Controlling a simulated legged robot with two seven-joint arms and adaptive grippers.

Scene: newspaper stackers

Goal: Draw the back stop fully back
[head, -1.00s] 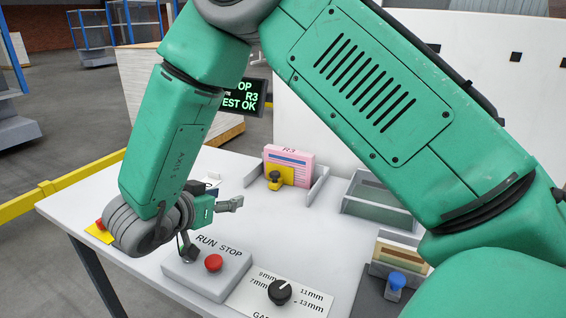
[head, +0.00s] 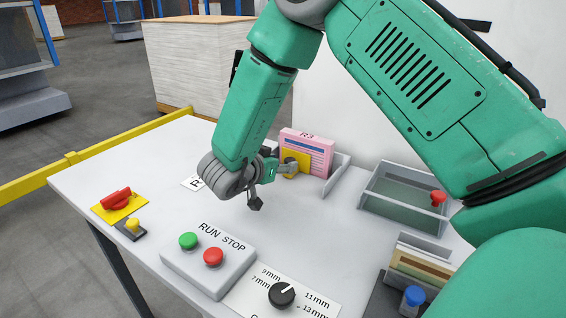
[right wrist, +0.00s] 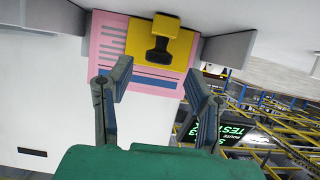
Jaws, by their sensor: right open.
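A yellow plate (head: 291,157) with a knob stands against the pink R3 stack (head: 318,156) and looks like the back stop. In the right wrist view the yellow plate (right wrist: 137,38) lies over the pink stack (right wrist: 108,42), and its knob (right wrist: 160,42) looks black. My right gripper (head: 287,169) is at the plate in the head view and partly hides the knob. In the right wrist view the right gripper (right wrist: 157,75) is open and empty, its fingertips either side of the knob's line and just short of it. My left gripper is not in view.
Grey guide walls (head: 338,172) flank the pink stack. A grey tray (head: 385,200) with a red knob (head: 438,198) stands to the right. A RUN/STOP box (head: 208,262), a gap dial (head: 281,294), a red switch (head: 116,197) and a blue knob (head: 412,297) are nearer. The table's middle is clear.

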